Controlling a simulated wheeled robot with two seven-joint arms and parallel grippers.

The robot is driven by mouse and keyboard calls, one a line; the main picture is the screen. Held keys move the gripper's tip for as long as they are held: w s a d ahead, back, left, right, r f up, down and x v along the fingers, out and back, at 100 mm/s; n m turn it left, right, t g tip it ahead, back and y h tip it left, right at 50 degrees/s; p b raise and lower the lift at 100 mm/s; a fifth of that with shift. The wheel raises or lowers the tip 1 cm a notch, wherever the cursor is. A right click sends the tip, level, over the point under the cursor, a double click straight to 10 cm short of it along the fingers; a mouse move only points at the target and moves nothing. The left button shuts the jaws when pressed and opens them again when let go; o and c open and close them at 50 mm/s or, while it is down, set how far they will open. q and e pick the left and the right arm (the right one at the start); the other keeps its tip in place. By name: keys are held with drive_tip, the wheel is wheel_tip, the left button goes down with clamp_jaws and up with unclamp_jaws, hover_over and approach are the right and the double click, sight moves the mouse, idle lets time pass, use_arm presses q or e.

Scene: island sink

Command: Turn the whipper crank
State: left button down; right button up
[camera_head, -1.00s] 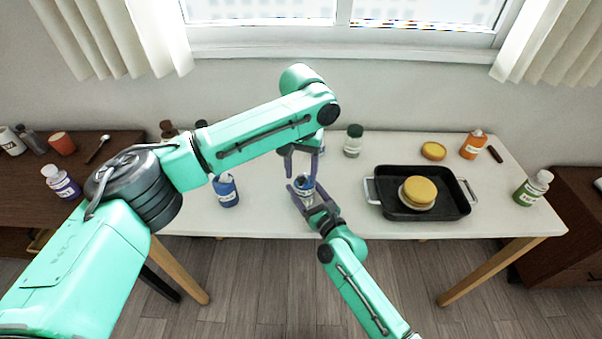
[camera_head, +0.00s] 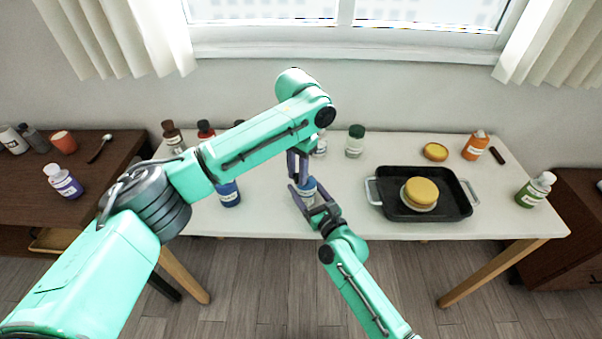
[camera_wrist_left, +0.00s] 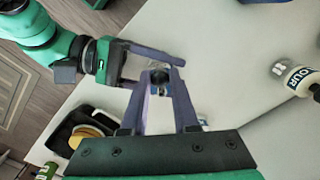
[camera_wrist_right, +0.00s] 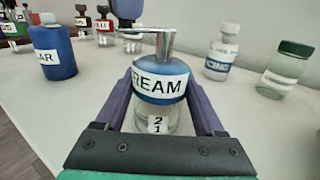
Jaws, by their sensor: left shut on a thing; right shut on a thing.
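The whipper, a clear jar with a blue lid band reading "CREAM" (camera_wrist_right: 160,85), stands upright near the white table's front edge; it also shows in the head view (camera_head: 308,188). Its metal crank (camera_wrist_right: 155,38) sticks up from the top. My right gripper (camera_head: 308,198) is shut on the jar from the front, one finger on each side. My left gripper (camera_head: 298,172) reaches down from above and is shut on the crank's end. In the left wrist view its fingers (camera_wrist_left: 160,80) close around a small dark knob, partly hidden.
A blue bottle (camera_head: 229,193) stands left of the whipper. A white-capped bottle (camera_wrist_right: 222,52) and a green-lidded jar (camera_head: 355,142) stand behind. A black tray (camera_head: 384,193) with a yellow-topped round item (camera_head: 421,192) lies to the right. The table's front edge is close.

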sight(297, 175)
use_arm(q)
drive_tip(key=shift+w+a+m, duration=0.1)
drive_tip(key=shift+m, duration=0.4)
drive_tip(key=c, duration=0.7)
unclamp_jaws()
drive_tip(key=shift+o, duration=0.2)
wheel_tip(297, 175, up, 12)
